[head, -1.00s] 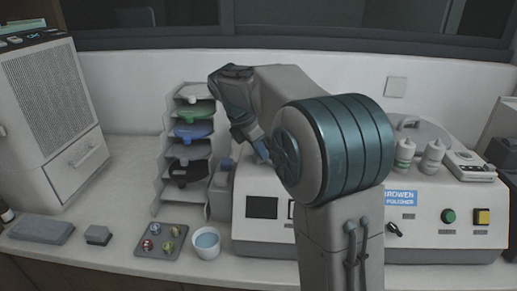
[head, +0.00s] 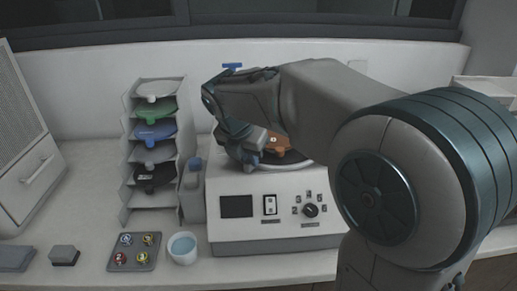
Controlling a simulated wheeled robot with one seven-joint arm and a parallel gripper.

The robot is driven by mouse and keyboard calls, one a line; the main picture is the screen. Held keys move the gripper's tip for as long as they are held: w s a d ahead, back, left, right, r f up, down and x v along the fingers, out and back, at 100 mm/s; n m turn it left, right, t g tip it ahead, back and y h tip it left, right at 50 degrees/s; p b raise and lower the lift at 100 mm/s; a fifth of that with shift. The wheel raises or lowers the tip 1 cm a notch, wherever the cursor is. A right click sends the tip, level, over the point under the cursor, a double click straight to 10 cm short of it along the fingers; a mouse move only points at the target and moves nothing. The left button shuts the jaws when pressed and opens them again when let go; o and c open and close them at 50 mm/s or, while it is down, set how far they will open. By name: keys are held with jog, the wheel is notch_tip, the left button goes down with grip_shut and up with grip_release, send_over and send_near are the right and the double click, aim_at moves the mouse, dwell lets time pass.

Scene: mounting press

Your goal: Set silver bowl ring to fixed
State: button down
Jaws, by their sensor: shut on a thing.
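My gripper (head: 252,158) points down at the left front of the polisher's round bowl (head: 292,159). Its fingers are closed at the bowl's rim, where the silver bowl ring sits. The ring is mostly hidden behind my gripper and arm, so its setting cannot be read. An orange-brown piece with a knob (head: 277,143) lies over the dark disc inside the bowl, just right of my gripper. The white polisher (head: 235,232) stands below, with a dark screen and a rotary dial (head: 311,211) on its front.
Left of the polisher stand a grey bottle (head: 192,195) and a rack (head: 128,185) of coloured discs. My arm covers the polisher's right side.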

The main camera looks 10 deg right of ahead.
dwell(0.3)
jog(key=c, duration=1.4)
grip_release()
jog(key=shift+o, duration=0.2)
jog(key=shift+r, duration=0.1)
jog(key=v, duration=1.3)
jog(key=shift+s+r+p, duration=0.25)
jog(key=shift+r+p, duration=0.05)
jog(key=s+d+f+m+y, duration=0.1)
jog(key=s+d+f+m, duration=0.4)
jog(key=m, duration=0.9)
jog(key=s+d+f+m+y, duration=0.1)
jog(key=s+d+f+m, duration=0.5)
jog(key=s+f+m, duration=0.5)
notch_tip(320, 180, down, 3)
jog(key=m, duration=0.4)
jog(key=shift+s+d+g+y, duration=0.25)
jog(key=shift+g+y, duration=0.05)
